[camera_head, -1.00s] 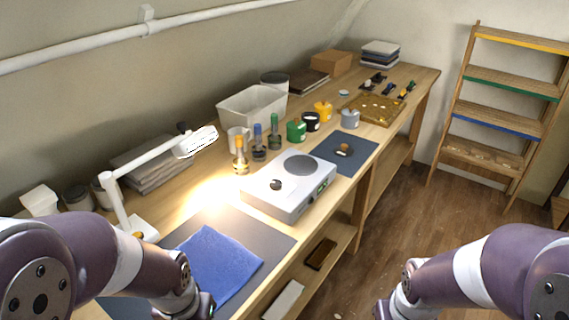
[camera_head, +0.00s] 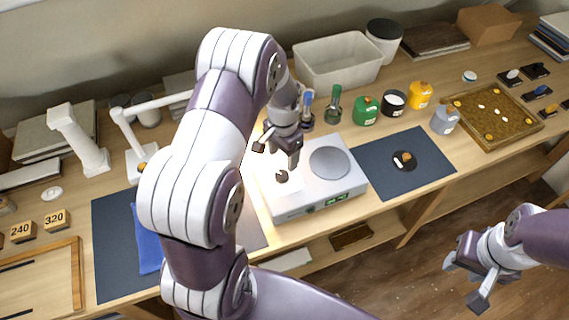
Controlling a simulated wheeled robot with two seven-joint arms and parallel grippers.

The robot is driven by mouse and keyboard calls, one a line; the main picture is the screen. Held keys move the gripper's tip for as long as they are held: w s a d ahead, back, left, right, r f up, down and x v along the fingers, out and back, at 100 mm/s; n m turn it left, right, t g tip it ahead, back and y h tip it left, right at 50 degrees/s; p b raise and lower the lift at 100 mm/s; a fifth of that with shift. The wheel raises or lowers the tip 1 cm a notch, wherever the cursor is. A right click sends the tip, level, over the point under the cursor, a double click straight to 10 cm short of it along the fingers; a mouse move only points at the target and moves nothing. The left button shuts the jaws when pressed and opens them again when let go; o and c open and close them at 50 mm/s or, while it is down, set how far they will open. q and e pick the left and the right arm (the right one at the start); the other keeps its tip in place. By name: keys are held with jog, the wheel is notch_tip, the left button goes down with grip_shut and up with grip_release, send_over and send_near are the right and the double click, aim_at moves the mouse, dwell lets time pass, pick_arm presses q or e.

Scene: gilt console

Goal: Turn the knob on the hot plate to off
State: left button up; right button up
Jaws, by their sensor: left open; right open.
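The hot plate (camera_head: 319,196) is a white box with a round grey heating disc (camera_head: 329,162) on top and a green display on its front face. My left arm covers part of the bench and the hot plate's left side. My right gripper (camera_head: 467,277) is open and empty, off the bench's front edge over the floor.
Behind the hot plate stand bottles, a green pot (camera_head: 365,111), a black jar (camera_head: 393,103) and a white bin (camera_head: 338,62). A dark mat (camera_head: 400,180) lies to its right, then a gold tray (camera_head: 497,118). A white lamp (camera_head: 137,160) and a blue cloth (camera_head: 148,240) are left.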

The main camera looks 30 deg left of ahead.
aim_at(282, 174)
pick_arm(q)
jog(key=f, duration=0.2)
jog(key=f+p, duration=0.1)
jog(key=f, duration=0.4)
jog(key=shift+a+f, duration=0.1)
jog(key=shift+a, duration=0.15)
jog(key=shift+d+f, duration=0.1)
jog(key=shift+f, duration=0.35)
jog(key=c, duration=1.1)
